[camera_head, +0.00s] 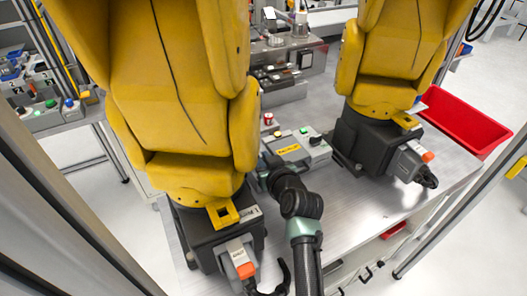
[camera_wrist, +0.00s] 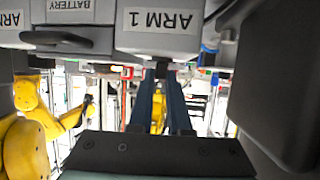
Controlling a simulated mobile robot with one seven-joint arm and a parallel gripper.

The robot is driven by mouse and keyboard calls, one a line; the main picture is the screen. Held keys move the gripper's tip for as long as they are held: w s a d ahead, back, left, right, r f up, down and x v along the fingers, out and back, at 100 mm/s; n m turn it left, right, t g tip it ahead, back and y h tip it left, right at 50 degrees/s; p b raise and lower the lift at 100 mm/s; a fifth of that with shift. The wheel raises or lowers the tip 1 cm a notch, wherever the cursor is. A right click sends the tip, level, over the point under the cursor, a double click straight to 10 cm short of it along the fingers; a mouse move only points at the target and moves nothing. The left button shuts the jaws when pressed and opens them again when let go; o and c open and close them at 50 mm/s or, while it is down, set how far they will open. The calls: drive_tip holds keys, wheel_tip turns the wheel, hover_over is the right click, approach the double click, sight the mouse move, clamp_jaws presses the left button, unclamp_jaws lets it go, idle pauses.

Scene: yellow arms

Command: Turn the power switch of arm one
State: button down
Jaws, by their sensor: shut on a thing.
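In the wrist view, a light grey box marked ARM 1 (camera_wrist: 158,32) fills the top middle. A small dark switch (camera_wrist: 161,71) sits just below its lower edge. My gripper (camera_wrist: 161,80) has its two dark blue-grey fingers on either side of this switch, shut on it at the tips. How far the switch is turned cannot be told. In the head view, my dark arm reaches up between the two yellow arms, the left one (camera_head: 180,95) and the right one (camera_head: 390,60). My fingertips are not clearly visible there.
A grey box with a yellow label (camera_head: 290,150) and coloured buttons stands between the yellow arms. A box marked BATTERY with a dark handle (camera_wrist: 55,38) is left of ARM 1. A red bin (camera_head: 465,122) stands at right. Bare metal table (camera_head: 355,210) lies in front.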

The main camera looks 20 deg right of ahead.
drive_tip(key=shift+a+r+m+h+p, duration=0.2)
drive_tip(key=shift+m+h+p, duration=0.35)
drive_tip(key=shift+p, duration=0.3)
drive_tip(key=shift+d+f+h, duration=0.1)
drive_tip(key=shift+f+h, duration=0.15)
drive_tip(key=shift+h, duration=0.1)
drive_tip(key=c, duration=0.9)
unclamp_jaws()
drive_tip(key=shift+o, duration=0.2)
drive_tip(key=shift+d+f, duration=0.1)
